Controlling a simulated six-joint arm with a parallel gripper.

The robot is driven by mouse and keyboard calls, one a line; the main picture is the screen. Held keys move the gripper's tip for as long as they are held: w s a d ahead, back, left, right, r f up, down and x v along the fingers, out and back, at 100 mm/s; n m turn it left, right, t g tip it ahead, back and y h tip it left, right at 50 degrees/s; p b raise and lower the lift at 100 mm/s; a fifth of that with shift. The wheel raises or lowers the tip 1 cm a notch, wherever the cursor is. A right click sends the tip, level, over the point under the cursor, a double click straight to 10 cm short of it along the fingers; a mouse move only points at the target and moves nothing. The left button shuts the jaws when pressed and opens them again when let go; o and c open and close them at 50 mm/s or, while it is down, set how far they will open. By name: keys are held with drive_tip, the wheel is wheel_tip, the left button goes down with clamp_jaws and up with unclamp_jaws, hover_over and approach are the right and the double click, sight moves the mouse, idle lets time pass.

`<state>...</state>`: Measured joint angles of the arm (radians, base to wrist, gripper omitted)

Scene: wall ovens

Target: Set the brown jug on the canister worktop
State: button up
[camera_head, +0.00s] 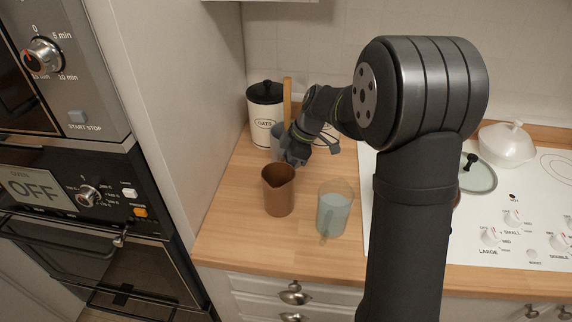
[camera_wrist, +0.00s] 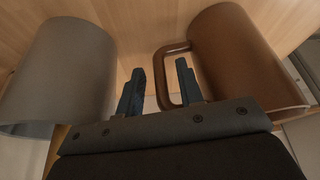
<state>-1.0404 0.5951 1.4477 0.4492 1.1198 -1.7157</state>
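The brown jug (camera_head: 278,192) appears to stand upright on the wooden canister worktop (camera_head: 235,235), left of the hob. My gripper (camera_head: 296,153) is low, just behind the jug in the head view. In the wrist view the brown jug (camera_wrist: 245,55) is at the right, with its handle toward my gripper (camera_wrist: 160,68). The two fingers are apart, and the handle's outer bar shows between them. The right finger overlaps the handle loop; I cannot tell whether it touches. Nothing is clamped.
A pale blue-green jug (camera_head: 334,210) stands right of the brown one. Behind are the oats canister (camera_head: 264,115) and a grey-blue holder (camera_head: 276,140) with a wooden utensil. A grey vessel (camera_wrist: 55,75) is left in the wrist view. The white hob (camera_head: 515,215) is right; front-left worktop is clear.

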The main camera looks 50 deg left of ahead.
drive_tip(key=v, duration=1.2)
drive_tip(key=shift+r, duration=0.2)
drive_tip(key=x, duration=1.2)
drive_tip(key=shift+f, duration=0.2)
drive_tip(key=shift+r, duration=0.15)
